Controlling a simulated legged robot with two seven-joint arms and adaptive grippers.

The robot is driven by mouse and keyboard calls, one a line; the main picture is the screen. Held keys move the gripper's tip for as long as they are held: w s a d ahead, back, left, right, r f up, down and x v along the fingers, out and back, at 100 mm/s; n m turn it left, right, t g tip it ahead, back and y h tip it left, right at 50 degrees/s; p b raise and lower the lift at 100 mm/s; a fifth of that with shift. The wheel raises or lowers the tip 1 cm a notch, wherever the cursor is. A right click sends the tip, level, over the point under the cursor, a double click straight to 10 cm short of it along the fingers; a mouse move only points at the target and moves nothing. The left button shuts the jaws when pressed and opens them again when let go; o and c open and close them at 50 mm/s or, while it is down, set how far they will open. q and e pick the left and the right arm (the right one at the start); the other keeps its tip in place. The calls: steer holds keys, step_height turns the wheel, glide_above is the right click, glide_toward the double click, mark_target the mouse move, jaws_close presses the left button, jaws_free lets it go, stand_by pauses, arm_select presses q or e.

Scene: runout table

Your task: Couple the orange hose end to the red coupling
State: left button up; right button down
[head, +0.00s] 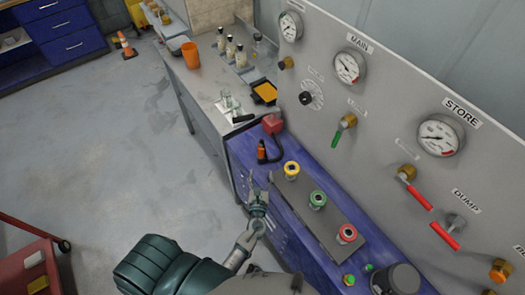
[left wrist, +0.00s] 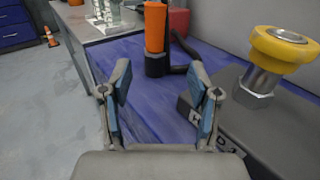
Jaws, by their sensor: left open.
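The orange hose end (head: 262,152) stands upright on the blue bench top, with a black hose running from it to a red block (head: 272,123). In the left wrist view the orange hose end (left wrist: 156,30) stands ahead, beyond the fingers. The red coupling (head: 347,233) is on a grey plate, the nearest in a row with a green coupling (head: 317,199) and a yellow coupling (head: 291,170). My left gripper (head: 258,186) is open and empty, before the hose end and left of the plate. It also shows in the left wrist view (left wrist: 164,85). My right gripper is not in view.
A grey panel with gauges, valves and red and green levers (head: 413,190) stands along the right. A grey counter (head: 205,88) with bottles and an orange cup (head: 190,55) lies beyond the bench. A dark cylinder (head: 397,280) stands at the near end.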

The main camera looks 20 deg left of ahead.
mark_target(261, 156)
arm_select(q)
steer(key=x, duration=0.5)
steer(key=shift+a, duration=0.4)
steer(key=shift+w+a+f, duration=0.1)
steer(key=shift+w+a, duration=0.05)
steer(key=shift+w, duration=0.1)
steer(key=shift+w+p, duration=0.25)
steer(key=shift+p, duration=0.1)
steer(key=x, duration=0.4)
steer(key=shift+w+d+r+p, duration=0.2)
steer(key=shift+w+r+p, duration=0.05)
steer(key=shift+r+p, duration=0.1)
steer(key=shift+w+a+f, duration=0.1)
steer(key=shift+a, duration=0.3)
steer(key=c, duration=1.2)
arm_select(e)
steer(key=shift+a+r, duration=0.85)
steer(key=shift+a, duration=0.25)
